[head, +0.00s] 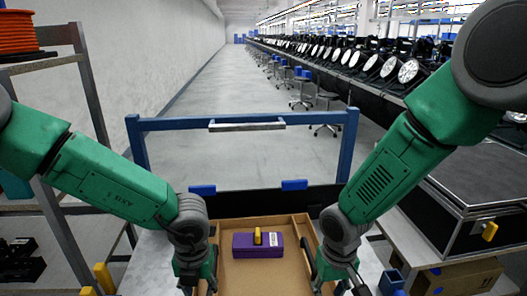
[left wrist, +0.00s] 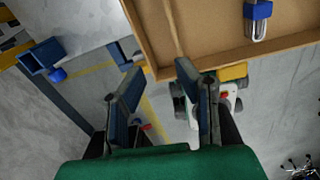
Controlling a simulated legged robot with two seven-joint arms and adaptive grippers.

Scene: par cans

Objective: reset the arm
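My left gripper (head: 195,284) is at the left edge of a brown open tray (head: 264,222) in the head view. In the left wrist view its two fingers (left wrist: 158,88) stand apart with nothing between them, beside the tray's corner (left wrist: 163,72). My right gripper (head: 338,284) is at the tray's right edge, its dark fingers apart. I see nothing held in it, though its tips reach the bottom of the picture. Both green arms reach forward and down.
A purple case (head: 271,245) with a yellow handle lies in the tray. In the left wrist view a blue part with a metal loop (left wrist: 258,12) is in the tray. A blue frame (head: 349,148) stands behind. A shelf (head: 94,90) is at left, a black case (head: 478,178) at right.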

